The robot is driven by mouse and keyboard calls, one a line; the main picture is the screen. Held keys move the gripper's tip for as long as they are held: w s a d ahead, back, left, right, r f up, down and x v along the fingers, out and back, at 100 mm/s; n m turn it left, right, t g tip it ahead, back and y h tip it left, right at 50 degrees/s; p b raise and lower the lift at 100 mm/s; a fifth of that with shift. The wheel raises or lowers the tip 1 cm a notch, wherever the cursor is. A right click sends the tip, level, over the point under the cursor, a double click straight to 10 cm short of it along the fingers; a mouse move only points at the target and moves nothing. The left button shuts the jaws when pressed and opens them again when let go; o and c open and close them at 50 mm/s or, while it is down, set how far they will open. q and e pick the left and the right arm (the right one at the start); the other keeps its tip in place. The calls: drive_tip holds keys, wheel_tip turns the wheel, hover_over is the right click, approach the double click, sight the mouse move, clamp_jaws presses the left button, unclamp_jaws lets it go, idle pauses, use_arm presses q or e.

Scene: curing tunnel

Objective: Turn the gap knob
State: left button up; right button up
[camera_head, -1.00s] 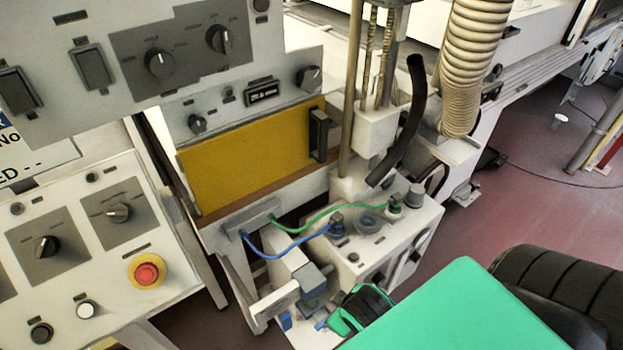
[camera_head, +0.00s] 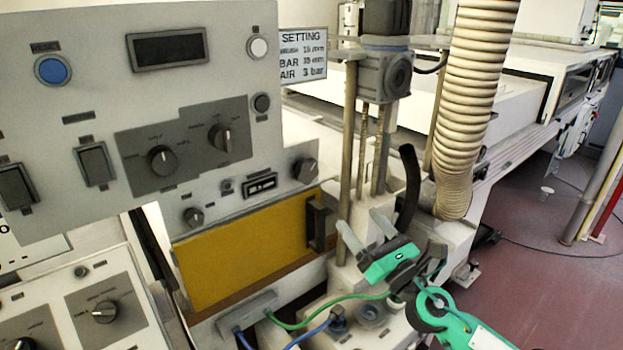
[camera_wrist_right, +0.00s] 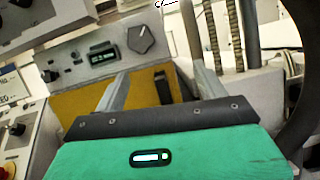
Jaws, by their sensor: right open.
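A dark round knob with a pointer (camera_head: 305,170) is at the right end of the grey panel above the yellow door; I take it for the gap knob, though its label is unreadable. It also shows at the top of the right wrist view (camera_wrist_right: 141,40), right of a small counter. My right gripper (camera_head: 357,218) is open, its two grey fingers apart with nothing between them. It is below and to the right of the knob, not touching it. In the right wrist view the fingers (camera_wrist_right: 160,70) point toward the panel. My left gripper is not in view.
The yellow door (camera_head: 245,262) has a black handle (camera_head: 318,225) close to my fingers. A black bent hose (camera_head: 408,185), upright rods and a ribbed duct (camera_head: 472,95) stand to the right. Other knobs (camera_head: 162,160) and switches sit on the upper panel. A settings sign (camera_head: 304,56) hangs behind.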

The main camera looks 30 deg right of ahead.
sight(309, 174)
drive_tip(key=w+a+r+n+y+p, duration=0.1)
drive_tip(key=w+r+n+p, duration=0.1)
drive_tip(key=w, duration=0.1)
drive_tip(key=w+a+r+n+y+p, duration=0.1)
drive_tip(key=w+r+n+p, duration=0.1)
drive_tip(key=w, duration=0.2)
drive_tip(key=w+a+r+n+y+p, duration=0.1)
drive_tip(key=w+r+n+p, duration=0.1)
drive_tip(key=w, duration=0.2)
drive_tip(key=shift+w+a+r+p, duration=0.2)
drive_tip(key=shift+a+p, duration=0.05)
drive_tip(key=shift+p, duration=0.15)
drive_tip(key=shift+p+x, duration=0.3)
drive_tip(key=shift+x, duration=0.6)
drive_tip(key=shift+a+f, duration=0.1)
drive_tip(key=shift+f, duration=0.05)
drive_tip(key=c, duration=1)
